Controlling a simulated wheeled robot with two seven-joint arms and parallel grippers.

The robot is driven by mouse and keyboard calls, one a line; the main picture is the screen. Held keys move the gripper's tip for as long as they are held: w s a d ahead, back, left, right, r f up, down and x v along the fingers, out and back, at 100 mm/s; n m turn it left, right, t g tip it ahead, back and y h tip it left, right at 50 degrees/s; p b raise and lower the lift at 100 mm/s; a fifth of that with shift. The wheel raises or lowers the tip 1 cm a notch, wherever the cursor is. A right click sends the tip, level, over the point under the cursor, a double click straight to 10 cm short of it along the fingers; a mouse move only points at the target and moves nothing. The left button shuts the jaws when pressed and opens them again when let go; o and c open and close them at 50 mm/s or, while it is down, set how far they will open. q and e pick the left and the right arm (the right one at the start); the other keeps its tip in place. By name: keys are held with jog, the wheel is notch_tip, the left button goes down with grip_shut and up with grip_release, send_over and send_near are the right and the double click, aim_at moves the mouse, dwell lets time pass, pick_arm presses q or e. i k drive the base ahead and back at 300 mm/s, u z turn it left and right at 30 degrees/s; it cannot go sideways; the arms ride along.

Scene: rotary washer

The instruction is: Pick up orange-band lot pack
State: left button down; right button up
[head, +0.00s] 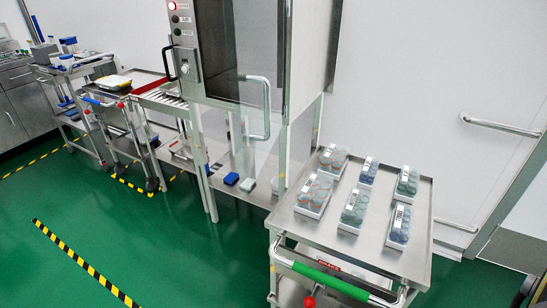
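Several lot packs stand apart in two rows on the top of the steel cart at the right of the head view. Two have orange-brown contents: one at the back left (333,160) and one at the front left (315,194). Both have white bases and white labels with dark marks. I cannot tell which carries the orange band, as the bands are too small to read. A green-tinted pack (353,211) and a blue-tinted pack (399,224) stand in the front row. Another blue one (368,171) and a green one (406,182) stand behind. Neither of my grippers is in view.
The cart (419,235) has a raised rim and a green-grip push handle (330,282) at its front. A steel washer cabinet (213,55) with a glass door and handle stands left of it. Other carts stand farther left. Green floor (150,235) is open at front left.

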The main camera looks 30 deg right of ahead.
aim_at(333, 162)
jog(key=u, duration=0.5)
jog(key=i, duration=2.15)
jog(key=z, duration=1.75)
